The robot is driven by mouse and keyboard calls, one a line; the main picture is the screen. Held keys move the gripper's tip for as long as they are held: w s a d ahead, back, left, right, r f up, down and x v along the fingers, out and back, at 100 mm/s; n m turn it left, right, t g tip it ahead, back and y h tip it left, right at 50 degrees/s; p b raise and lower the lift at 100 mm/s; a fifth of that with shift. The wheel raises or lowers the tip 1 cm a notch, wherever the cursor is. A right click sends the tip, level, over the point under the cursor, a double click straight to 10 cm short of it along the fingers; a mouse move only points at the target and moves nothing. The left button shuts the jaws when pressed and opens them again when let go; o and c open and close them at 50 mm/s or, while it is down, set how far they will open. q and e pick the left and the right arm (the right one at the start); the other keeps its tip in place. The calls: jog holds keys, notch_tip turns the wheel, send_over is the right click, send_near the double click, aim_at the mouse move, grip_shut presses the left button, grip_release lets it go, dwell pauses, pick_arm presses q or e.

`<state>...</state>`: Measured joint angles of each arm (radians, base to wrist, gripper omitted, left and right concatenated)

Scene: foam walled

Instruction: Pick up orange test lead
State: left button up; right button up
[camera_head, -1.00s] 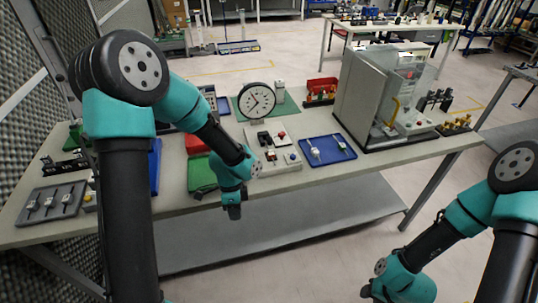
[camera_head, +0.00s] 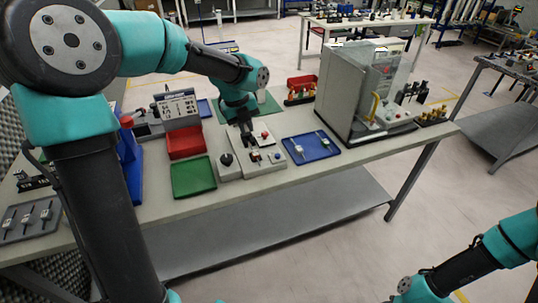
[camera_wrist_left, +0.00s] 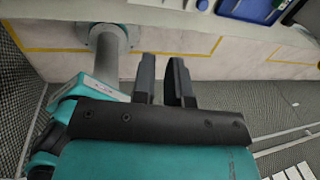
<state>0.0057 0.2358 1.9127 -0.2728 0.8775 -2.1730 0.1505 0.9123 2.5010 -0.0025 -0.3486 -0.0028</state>
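I cannot make out an orange test lead for certain in either view. In the head view my left gripper (camera_head: 246,134) points down over the grey control box (camera_head: 262,168) with red and dark knobs, partly hiding it. Whether it touches the box I cannot tell. In the left wrist view the two dark fingers (camera_wrist_left: 164,82) stand apart with nothing visible between them. A curved yellow lead or tube (camera_head: 374,106) shows on the front of the grey cabinet (camera_head: 342,92). My right arm enters at the lower right; its gripper is out of frame.
A blue tray (camera_head: 311,147) with small parts lies right of the box. A green tray (camera_head: 193,177) and red bin (camera_head: 186,142) are to its left. Another red bin (camera_head: 301,83) stands behind, near the cabinet. The bench's front edge (camera_head: 300,181) is mostly clear.

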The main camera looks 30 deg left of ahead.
pick_arm(q)
jog(key=shift+w+r+m, duration=0.1)
jog(key=shift+r+m, duration=0.2)
jog(key=shift+r, duration=0.05)
send_over(259, 163)
jog(key=s, duration=0.1)
jog(key=f, duration=1.1)
jog(key=shift+s+a+f, duration=0.15)
jog(key=shift+a+f, duration=0.2)
jog(key=shift+a, duration=0.05)
jog(key=shift+f, duration=0.15)
jog(key=shift+w+d+f, duration=0.1)
jog(key=shift+w+f, duration=0.1)
jog(key=shift+f, duration=0.65)
jog(key=shift+w+d+f, duration=0.15)
jog(key=shift+w+f, duration=0.05)
jog(key=shift+f, duration=0.65)
jog(key=shift+w+d+f, duration=0.1)
jog(key=shift+w+f, duration=0.1)
jog(key=shift+f, duration=0.65)
